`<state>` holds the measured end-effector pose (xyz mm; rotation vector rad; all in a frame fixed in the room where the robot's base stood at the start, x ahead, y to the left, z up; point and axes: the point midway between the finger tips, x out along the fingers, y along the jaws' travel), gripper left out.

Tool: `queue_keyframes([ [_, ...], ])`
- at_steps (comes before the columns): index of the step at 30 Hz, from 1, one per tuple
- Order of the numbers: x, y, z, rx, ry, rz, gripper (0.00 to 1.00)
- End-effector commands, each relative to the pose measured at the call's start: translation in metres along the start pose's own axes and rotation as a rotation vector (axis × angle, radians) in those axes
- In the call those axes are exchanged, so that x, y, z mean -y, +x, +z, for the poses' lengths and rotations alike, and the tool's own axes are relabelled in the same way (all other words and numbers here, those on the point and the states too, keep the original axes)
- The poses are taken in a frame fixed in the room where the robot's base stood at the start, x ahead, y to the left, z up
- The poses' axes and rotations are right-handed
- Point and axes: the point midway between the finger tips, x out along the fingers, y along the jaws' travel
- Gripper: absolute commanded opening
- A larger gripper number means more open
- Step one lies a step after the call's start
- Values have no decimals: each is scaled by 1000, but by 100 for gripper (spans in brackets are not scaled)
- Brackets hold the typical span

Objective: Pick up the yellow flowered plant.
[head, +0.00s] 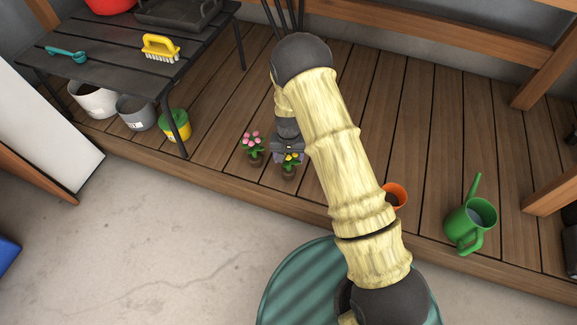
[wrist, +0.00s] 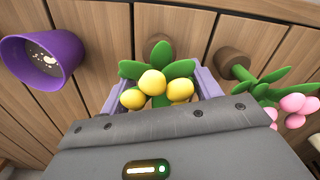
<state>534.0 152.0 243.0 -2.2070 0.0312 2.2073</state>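The yellow flowered plant (head: 290,166) stands on the wooden deck, with green leaves, yellow blooms and a brown base. In the wrist view the plant (wrist: 153,82) sits between the two lavender fingers of my gripper (wrist: 160,85), its brown base beyond them. The fingers are spread wide, one on each side of the blooms and leaves. I cannot tell whether they touch the leaves. In the head view my gripper (head: 283,155) is low over the deck, just behind and left of the plant, partly hidden by my arm.
A pink flowered plant (head: 253,148) stands close on the left; it shows at right in the wrist view (wrist: 285,102). A purple pot (wrist: 42,62) is nearby on the other side. An orange pot (head: 396,195) and a green watering can (head: 470,222) stand right of my arm.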

Motion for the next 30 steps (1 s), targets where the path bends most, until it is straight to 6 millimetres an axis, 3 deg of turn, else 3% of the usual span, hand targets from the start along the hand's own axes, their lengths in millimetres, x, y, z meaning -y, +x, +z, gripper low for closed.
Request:
queue_keyframes([
  [1,0,0,0,0,0,0,53],
  [6,0,0,0,0,0,0,19],
  [7,0,0,0,0,0,0,17],
  [17,0,-9,0,-1,0,0,17],
  [30,0,-85,-1,-2,-1,-1,17],
])
